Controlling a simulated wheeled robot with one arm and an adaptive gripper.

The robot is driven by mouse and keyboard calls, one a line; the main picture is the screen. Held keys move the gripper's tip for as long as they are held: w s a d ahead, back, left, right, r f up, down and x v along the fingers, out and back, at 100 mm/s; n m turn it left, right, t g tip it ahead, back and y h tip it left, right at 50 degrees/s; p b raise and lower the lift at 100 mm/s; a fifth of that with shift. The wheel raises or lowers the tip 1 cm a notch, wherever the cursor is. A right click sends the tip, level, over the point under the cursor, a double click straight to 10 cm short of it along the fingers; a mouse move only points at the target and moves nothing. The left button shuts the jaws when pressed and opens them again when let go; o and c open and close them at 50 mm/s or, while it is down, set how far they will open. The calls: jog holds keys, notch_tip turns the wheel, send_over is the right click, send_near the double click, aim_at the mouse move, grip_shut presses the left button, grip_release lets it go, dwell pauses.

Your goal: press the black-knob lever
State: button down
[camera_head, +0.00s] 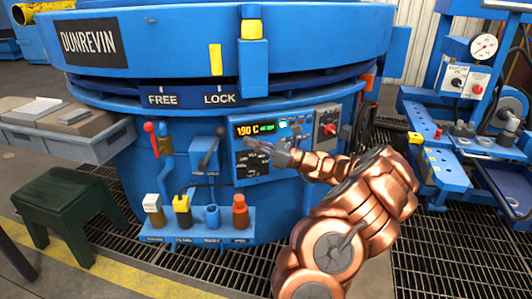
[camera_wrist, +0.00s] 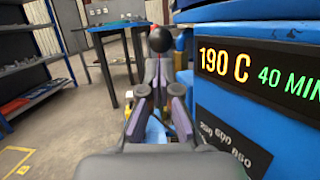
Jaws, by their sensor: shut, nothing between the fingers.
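The black-knob lever (camera_head: 209,150) is on the blue furnace front, left of the lit display. Its stem slants up and right to a round black knob. In the wrist view the black knob (camera_wrist: 160,39) is ahead of my fingers and a little above them, near the middle. My gripper (camera_head: 250,145) is in front of the control panel, to the right of the lever in the head view. It also shows in the wrist view (camera_wrist: 160,98), shut and empty. I see no clear contact between the fingers and the knob.
The control panel (camera_head: 247,167) shows 190 C. A red-knob lever (camera_head: 150,128) is farther left. A small blue shelf (camera_head: 220,236) below holds several bottles or cups. A dark green stool (camera_head: 66,204) and a grey bench (camera_head: 97,143) stand at left.

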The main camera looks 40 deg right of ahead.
aim_at(218, 129)
jog(key=shift+b+x, duration=0.8)
jog(key=shift+x, duration=1.75)
jog(key=shift+w+a+r+g+p, duration=0.15)
jog(key=shift+r+p, duration=0.15)
jog(key=shift+p, duration=0.35)
jog(key=shift+w+a+r+g+p, duration=0.15)
jog(key=shift+r+p, duration=0.2)
jog(key=shift+p, duration=0.25)
jog(key=a+r+p, duration=0.1)
jog(key=p, duration=0.1)
jog(key=shift+w+h+p, duration=0.3)
jog(key=shift+w+p, duration=0.05)
jog(key=shift+p, duration=0.05)
jog(key=w+a+p, duration=0.1)
jog(key=a+r+p, duration=0.1)
jog(key=p, duration=0.1)
jog(key=shift+w+r+g+p, duration=0.2)
jog(key=shift+w+g+p, duration=0.1)
jog(key=shift+w, duration=0.05)
jog(key=shift+w+a+p, duration=0.4)
jog(key=shift+p, duration=0.1)
